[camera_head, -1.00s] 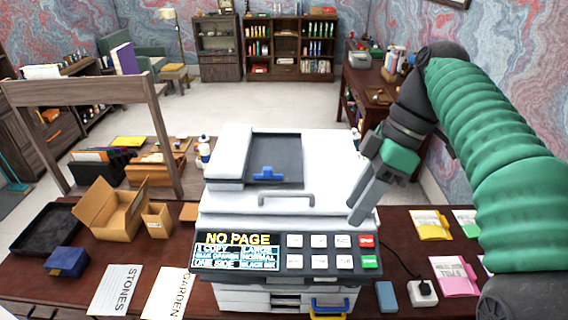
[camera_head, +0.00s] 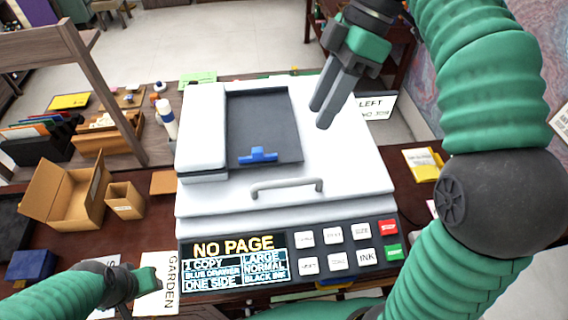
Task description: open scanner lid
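The scanner (camera_head: 350,165) is a white machine with its lid (camera_head: 345,150) lying down, shut. A grey curved handle (camera_head: 287,187) is on the lid's front edge. A dark feed tray (camera_head: 262,110) with a blue slider (camera_head: 258,155) is set into the lid. The front panel reads NO PAGE. My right gripper (camera_head: 320,116) is above the back right of the lid, away from the handle. Its two fingers show a narrow gap and hold nothing. My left gripper (camera_head: 148,284) is low at the left, near the panel's left end; its fingers are not clear.
An open cardboard box (camera_head: 65,195), a small box (camera_head: 125,200) and a blue box (camera_head: 32,265) stand on the left of the desk. A GARDEN sheet (camera_head: 160,295) lies beside the panel. A white bottle (camera_head: 166,118) is left of the scanner. A yellow folder (camera_head: 420,162) lies at right.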

